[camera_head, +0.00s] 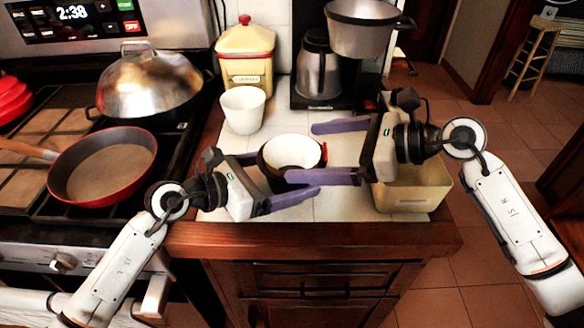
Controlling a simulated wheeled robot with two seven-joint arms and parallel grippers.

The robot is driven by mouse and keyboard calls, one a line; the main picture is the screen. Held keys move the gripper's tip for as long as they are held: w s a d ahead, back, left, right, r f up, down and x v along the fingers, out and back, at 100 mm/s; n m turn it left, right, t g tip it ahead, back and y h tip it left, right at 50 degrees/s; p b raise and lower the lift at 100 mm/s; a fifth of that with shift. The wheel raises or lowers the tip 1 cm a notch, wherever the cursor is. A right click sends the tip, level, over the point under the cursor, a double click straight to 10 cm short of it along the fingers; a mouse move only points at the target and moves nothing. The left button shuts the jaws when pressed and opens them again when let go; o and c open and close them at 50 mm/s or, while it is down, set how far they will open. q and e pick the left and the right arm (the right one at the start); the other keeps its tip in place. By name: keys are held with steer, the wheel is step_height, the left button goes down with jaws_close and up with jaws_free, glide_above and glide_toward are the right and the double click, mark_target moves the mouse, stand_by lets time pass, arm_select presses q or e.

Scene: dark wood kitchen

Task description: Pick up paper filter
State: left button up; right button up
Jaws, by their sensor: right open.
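The paper filter (293,150) is a white, round, cup-shaped piece. It sits in a dark filter basket (277,177) with a red part at its right, on the white tiled counter. My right gripper (300,152) is open and comes in from the right. One finger is behind the filter and the other crosses in front of the basket; whether they touch it cannot be told. My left gripper (290,174) has its fingers apart at the left and front of the basket. Its far fingertip seems partly hidden by the basket.
A white cup (243,109) and a yellow canister (245,55) stand behind left. A coffee maker (317,72) with a pot (362,28) on top stands at the back. A cream box (413,192) sits under my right gripper. The stove holds a red pan (103,170).

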steer(key=shift+x, duration=1.15)
steer(key=c, duration=1.3)
steer(key=shift+r, duration=0.1)
step_height(320, 180, up, 10)
steer(key=shift+f, duration=0.1)
arm_select(q)
steer(key=o, duration=0.6)
steer(key=shift+o, duration=0.2)
